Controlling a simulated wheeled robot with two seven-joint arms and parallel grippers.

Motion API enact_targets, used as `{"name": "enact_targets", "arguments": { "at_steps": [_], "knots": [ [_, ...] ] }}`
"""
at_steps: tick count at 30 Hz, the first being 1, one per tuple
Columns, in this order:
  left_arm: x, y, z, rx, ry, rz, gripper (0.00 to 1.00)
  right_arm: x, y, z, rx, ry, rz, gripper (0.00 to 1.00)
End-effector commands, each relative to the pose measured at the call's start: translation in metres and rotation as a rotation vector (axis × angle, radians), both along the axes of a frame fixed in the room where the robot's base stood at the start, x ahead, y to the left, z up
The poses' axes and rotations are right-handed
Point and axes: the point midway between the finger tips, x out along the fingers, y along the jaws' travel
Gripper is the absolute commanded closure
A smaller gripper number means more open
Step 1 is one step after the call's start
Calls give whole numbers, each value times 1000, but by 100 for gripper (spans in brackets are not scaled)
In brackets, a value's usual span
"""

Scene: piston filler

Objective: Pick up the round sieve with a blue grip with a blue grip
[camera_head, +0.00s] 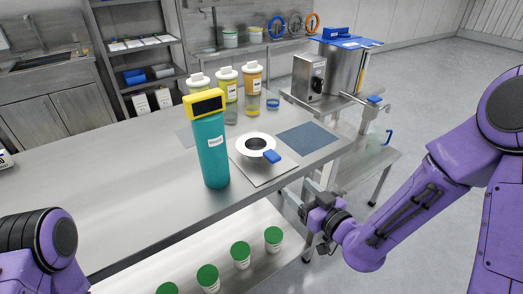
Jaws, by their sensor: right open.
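The round sieve (241,144) has a pale ring-shaped rim, a dark middle and a blue grip (271,156) pointing to the front right. It lies on a light grey mat (264,173) on the steel table. My right gripper (296,193) is open and empty, off the table's front edge, to the lower right of the sieve and apart from it. My left arm shows only at the lower left corner; its gripper is outside the picture.
A teal cylinder with a yellow top (212,150) stands just left of the sieve. Yellow bottles (252,80) and small jars stand behind. A blue mat (308,138) lies to the right. The filler machine (340,70) stands at the far right. Green-lidded jars (240,252) stand on the lower shelf.

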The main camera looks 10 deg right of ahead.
Motion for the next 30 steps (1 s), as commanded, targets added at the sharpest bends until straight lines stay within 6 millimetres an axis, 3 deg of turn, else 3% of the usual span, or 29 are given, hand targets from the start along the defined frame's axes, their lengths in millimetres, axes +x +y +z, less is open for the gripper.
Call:
{"name": "enact_targets", "arguments": {
  "at_steps": [1, 3, 7, 9, 21, 29, 30],
  "knots": [
    [0, 0, -1, 0, 0, 0, 56, 3, 3, 19, -8, -65, 23, 36],
    [0, 0, -6, 0, 0, 0, 56, 8, 9, 31, -19, -118, 48, 36],
    [0, 0, -23, 0, 0, 0, 56, 31, 18, 32, -25, -130, 55, 36],
    [0, 0, -11, 0, 0, 0, 56, 42, 22, 38, -25, -124, 54, 36],
    [0, 0, 3, 0, 0, 0, 56, 98, 42, 38, -23, -120, 53, 36],
    [0, 0, 3, 0, 0, 0, 56, 102, 43, 37, -23, -120, 52, 36],
    [0, 0, 3, 0, 0, 0, 56, 102, 43, 37, -23, -120, 52, 49]
  ]
}}
